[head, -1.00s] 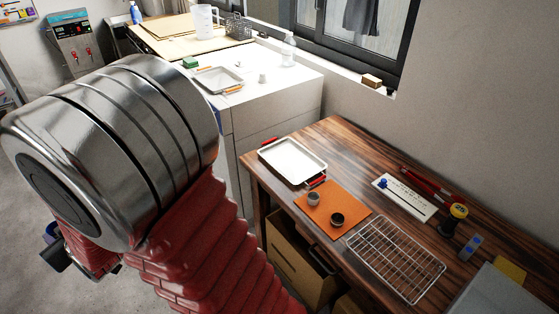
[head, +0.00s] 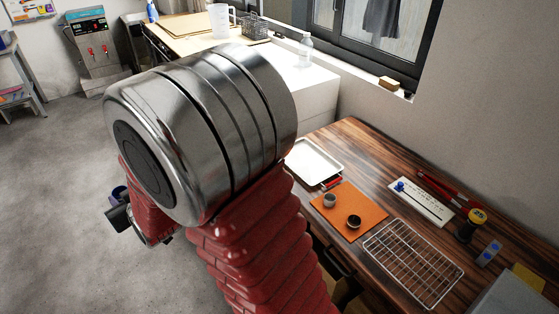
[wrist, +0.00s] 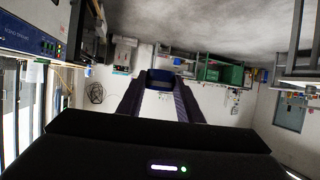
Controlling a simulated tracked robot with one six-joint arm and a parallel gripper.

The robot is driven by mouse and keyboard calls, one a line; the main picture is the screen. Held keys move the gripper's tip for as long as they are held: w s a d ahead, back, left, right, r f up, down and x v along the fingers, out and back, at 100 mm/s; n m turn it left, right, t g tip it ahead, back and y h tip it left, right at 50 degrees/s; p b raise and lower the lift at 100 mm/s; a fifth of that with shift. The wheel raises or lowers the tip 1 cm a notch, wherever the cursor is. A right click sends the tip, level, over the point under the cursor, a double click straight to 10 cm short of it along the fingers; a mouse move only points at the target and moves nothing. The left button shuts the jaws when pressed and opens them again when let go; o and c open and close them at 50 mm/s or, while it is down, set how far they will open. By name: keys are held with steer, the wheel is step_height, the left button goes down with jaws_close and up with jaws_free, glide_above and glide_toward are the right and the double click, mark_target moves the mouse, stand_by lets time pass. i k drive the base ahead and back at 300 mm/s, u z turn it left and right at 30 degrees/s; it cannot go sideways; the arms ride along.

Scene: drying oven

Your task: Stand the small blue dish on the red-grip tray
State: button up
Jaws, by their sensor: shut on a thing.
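My gripper (head: 119,205) is at the lower left in the head view, partly behind my own arm, well away from the table. It is shut on the small blue dish (head: 119,191), held above the floor. In the wrist view, the blue dish (wrist: 160,75) sits between the tips of my gripper's two dark fingers (wrist: 160,88). The red-grip tray (head: 313,161) is a pale shallow tray at the far left end of the wooden table. One red grip (head: 331,183) shows at its near edge. Its left edge is partly hidden by my arm.
On the wooden table (head: 357,150), an orange mat (head: 370,205) holds two small cups. A white cabinet (head: 312,92) behind is mostly hidden.

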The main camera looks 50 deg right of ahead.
mark_target(309, 162)
steer(key=z, duration=0.2)
steer(key=i, duration=1)
steer(key=z, duration=0.1)
